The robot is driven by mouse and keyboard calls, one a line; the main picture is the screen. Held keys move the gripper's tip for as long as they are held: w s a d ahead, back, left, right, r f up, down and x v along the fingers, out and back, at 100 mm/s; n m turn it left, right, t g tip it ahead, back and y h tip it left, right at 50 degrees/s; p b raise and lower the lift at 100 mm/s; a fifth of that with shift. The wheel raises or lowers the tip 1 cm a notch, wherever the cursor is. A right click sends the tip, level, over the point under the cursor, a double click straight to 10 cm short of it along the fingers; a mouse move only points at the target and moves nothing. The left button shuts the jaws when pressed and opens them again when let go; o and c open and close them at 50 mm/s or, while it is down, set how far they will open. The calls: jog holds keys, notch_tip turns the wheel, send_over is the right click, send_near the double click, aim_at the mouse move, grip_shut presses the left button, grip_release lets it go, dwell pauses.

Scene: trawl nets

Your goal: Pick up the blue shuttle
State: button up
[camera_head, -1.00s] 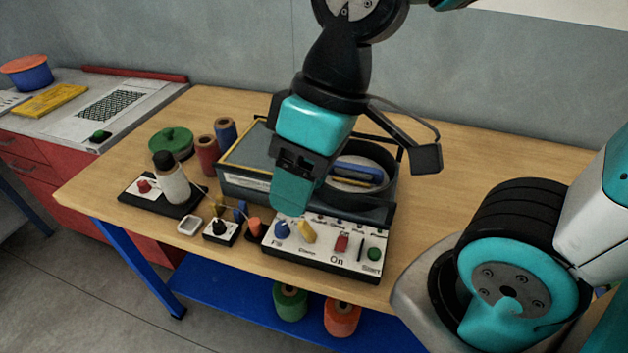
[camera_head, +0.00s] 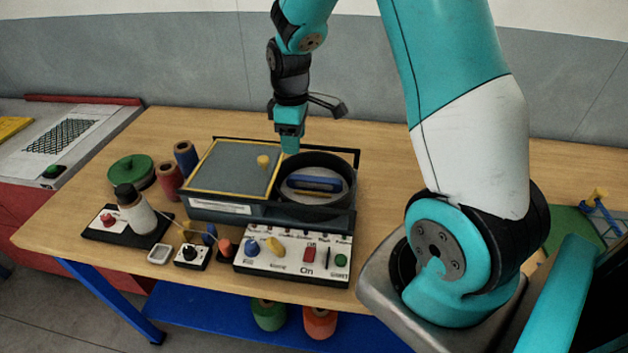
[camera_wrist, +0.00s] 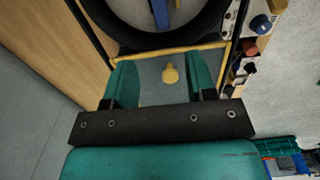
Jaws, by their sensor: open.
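The blue shuttle (camera_head: 314,183) lies inside the round black ring (camera_head: 347,203) on the right part of the machine. In the wrist view part of the blue shuttle (camera_wrist: 161,14) shows at the top edge, inside the ring. My gripper (camera_head: 290,148) hangs above the back of the machine, beyond the shuttle and to its left. In the wrist view my gripper (camera_wrist: 158,80) is open, its two teal fingers apart with nothing held. A yellow knob (camera_wrist: 170,74) on the grey lid shows between the fingers, below them.
The grey lid (camera_head: 225,165) has a yellow border. A control panel (camera_head: 290,262) with knobs and buttons sits in front of the machine. Spools and a white bottle-shaped cone (camera_head: 138,215) stand to the left. Bare wood (camera_head: 385,160) lies right of the machine.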

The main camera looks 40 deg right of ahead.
send_over(295, 177)
notch_tip(295, 177, down, 5)
jog(key=shift+w+d+f+p, duration=0.1)
jog(key=shift+d+f+p, duration=0.05)
jog(key=shift+p, duration=0.3)
jog(key=shift+f+p, duration=1.1)
jog(key=shift+f, duration=1.65)
grip_shut()
